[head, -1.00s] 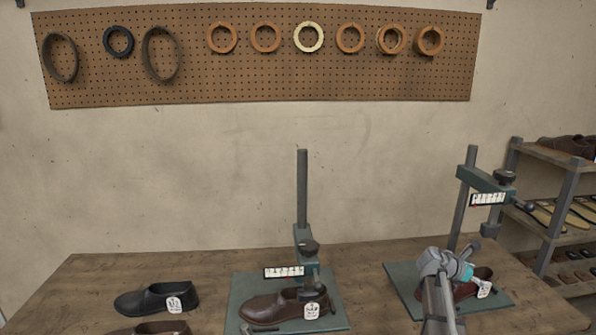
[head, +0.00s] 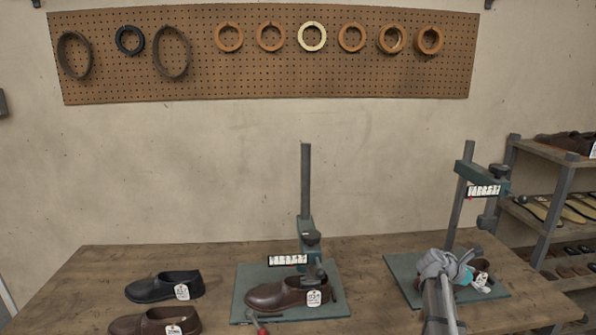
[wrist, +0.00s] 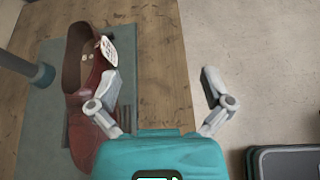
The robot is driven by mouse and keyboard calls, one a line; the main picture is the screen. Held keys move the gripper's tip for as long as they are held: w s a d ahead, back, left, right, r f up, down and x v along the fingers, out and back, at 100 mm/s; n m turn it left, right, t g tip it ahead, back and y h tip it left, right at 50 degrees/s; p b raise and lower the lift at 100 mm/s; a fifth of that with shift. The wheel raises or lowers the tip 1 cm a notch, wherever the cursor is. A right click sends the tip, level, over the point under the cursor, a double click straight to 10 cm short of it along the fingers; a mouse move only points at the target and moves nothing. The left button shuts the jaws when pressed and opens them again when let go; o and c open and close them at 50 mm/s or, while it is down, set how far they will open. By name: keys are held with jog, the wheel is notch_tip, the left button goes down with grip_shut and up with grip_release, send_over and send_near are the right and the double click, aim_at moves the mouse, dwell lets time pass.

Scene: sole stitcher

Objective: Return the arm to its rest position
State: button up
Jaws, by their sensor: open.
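My gripper (wrist: 160,80) is open and empty in the wrist view. Its left finger is beside a red-brown shoe (wrist: 84,140) with a white tag, overlapping it in the picture; I cannot tell if they touch. The right finger shows over the floor. In the head view my arm reaches to the right-hand press (head: 482,186), with my gripper (head: 464,272) low over its green base plate (head: 405,275). It hides most of the shoe there; only a dark part and its tag (head: 481,280) show.
A middle press (head: 306,185) stands over a tagged brown shoe (head: 278,295). A black shoe (head: 160,287) and another brown shoe (head: 150,322) lie at the left of the wooden table (head: 385,310). A shelf rack (head: 562,195) stands at the right.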

jog(key=s+a+f+m+y+b, duration=0.35)
jog(key=s+a+f+m, duration=0.3)
jog(key=a, duration=0.65)
jog(key=s+a+f+m+g+y+b, duration=0.15)
jog(key=s+a+f+m+y, duration=0.45)
jog(key=a, duration=0.6)
jog(key=s+a+f+m+y+b, duration=0.45)
jog(key=a+f, duration=0.25)
jog(key=a, duration=0.6)
notch_tip(320, 180, up, 15)
jog(key=h+p, duration=0.1)
jog(key=p, duration=1.5)
jog(key=shift+w+r+m, duration=0.15)
jog(key=shift+w+m, duration=0.05)
jog(key=shift+m, duration=0.2)
jog(key=shift+d, duration=0.15)
